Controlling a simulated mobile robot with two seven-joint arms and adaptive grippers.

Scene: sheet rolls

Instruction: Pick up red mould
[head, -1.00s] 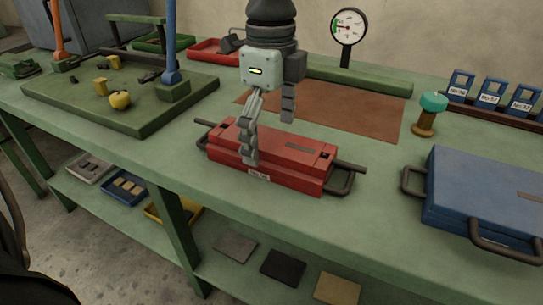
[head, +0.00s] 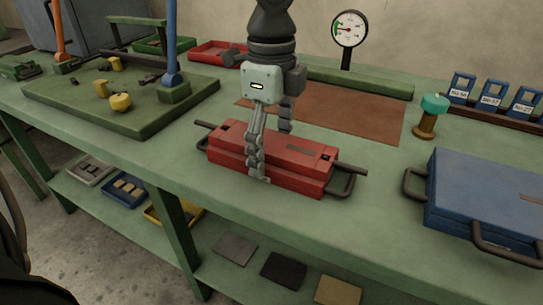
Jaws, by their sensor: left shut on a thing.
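The red mould (head: 305,172) is a flat two-part box with a dark bar handle at each end. It lies on the green bench in the middle of the head view and looks level. My left gripper (head: 274,153) comes down over it from above and is shut on its body, left of its middle. One finger lies against the near side and covers part of it. The other finger goes down behind the far side, its tip hidden by the mould. My right gripper is not in view.
A blue mould (head: 480,190) with dark handles lies at the right. A teal-topped knob (head: 433,104) stands behind it. A brown mat (head: 350,112) lies behind the red mould. A green fixture board (head: 150,122) with posts stands at the left. Bare bench lies in front.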

